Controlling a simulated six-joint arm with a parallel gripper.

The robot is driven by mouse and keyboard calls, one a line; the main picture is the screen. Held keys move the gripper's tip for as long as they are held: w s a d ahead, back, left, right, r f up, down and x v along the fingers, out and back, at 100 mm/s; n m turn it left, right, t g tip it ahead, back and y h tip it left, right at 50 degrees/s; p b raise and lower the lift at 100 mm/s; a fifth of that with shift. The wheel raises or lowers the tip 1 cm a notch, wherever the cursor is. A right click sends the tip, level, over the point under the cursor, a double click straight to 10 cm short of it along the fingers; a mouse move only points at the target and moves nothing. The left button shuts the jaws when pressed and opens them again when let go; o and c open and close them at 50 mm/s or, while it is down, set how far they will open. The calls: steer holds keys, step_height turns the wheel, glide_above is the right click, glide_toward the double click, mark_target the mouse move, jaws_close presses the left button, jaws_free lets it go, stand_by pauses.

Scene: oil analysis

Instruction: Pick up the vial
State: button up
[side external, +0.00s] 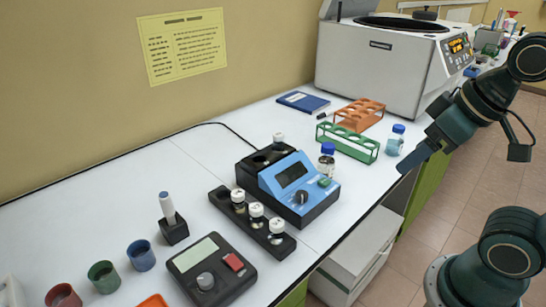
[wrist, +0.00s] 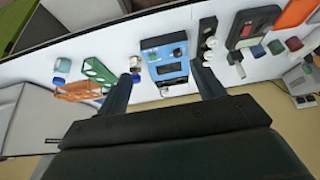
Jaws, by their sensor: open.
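Several small vials with white caps are in view. Three stand upright in a black rack (side external: 252,222), such as the middle vial (side external: 256,213). Another white-capped vial (side external: 279,141) stands at the back of the blue instrument (side external: 292,178). The rack (wrist: 208,28) and the instrument (wrist: 167,50) also show in the wrist view. My gripper (side external: 403,167) is raised at the right, near the table's front edge, apart from all vials. Its two fingers (wrist: 164,65) are spread with nothing held between them in the wrist view.
Blue-capped bottles (side external: 327,160) (side external: 396,140) stand near the front edge. A green rack (side external: 347,142) and an orange rack (side external: 360,115) lie behind. A centrifuge (side external: 385,65) stands at the back. A black meter (side external: 211,271) and coloured cups (side external: 104,277) are front left.

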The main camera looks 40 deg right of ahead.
steer(key=c, duration=0.3)
stand_by(0.4)
steer(key=n+g, duration=0.6)
steer(key=n, duration=1.2)
glide_above(255, 207)
step_height(255, 207, down, 7)
steer(key=shift+f, duration=4.15)
